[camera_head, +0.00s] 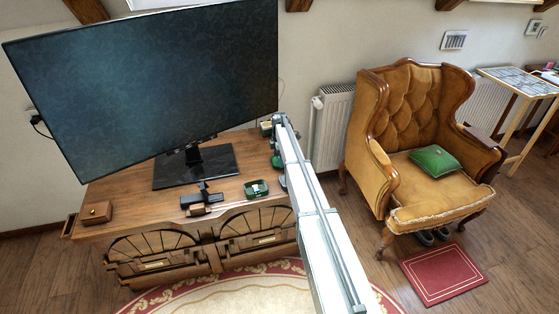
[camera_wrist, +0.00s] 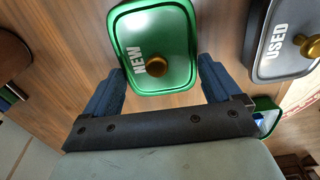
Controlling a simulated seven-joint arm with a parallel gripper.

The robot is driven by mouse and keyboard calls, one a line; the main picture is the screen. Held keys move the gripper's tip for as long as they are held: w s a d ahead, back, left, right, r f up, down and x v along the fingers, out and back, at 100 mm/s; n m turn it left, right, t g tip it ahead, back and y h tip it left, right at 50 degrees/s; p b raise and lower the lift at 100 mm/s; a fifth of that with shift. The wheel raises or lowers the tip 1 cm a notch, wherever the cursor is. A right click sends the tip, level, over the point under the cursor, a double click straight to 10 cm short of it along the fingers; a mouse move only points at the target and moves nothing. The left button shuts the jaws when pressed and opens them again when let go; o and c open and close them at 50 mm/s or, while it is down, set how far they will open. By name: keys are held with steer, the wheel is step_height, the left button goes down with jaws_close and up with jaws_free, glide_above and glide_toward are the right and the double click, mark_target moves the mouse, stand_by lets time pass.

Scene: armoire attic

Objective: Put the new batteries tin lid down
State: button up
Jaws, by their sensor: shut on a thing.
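A green lid (camera_wrist: 178,38) with the word NEW and a brass knob (camera_wrist: 157,66) faces up in the wrist view. My gripper (camera_wrist: 160,74) is shut on it, with one blue finger at each side. I cannot tell how high the lid is above the wooden top, or whether a tin is under it. In the head view my arm hides most of the gripper. An open dark green tin (camera_head: 257,188) stands on the cabinet, left of my arm.
A grey lid marked USED (camera_wrist: 284,45) is close on the right in the wrist view. A green-rimmed thing (camera_wrist: 268,119) shows partly below it. A monitor (camera_head: 150,85), a black holder (camera_head: 200,197) and a small wooden box (camera_head: 96,213) stand on the cabinet (camera_head: 150,200).

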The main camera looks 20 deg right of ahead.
steer(key=shift+f, duration=0.9)
steer(key=shift+f, duration=0.1)
steer(key=o, duration=0.7)
step_height(320, 180, up, 12)
steer(key=shift+r, duration=0.15)
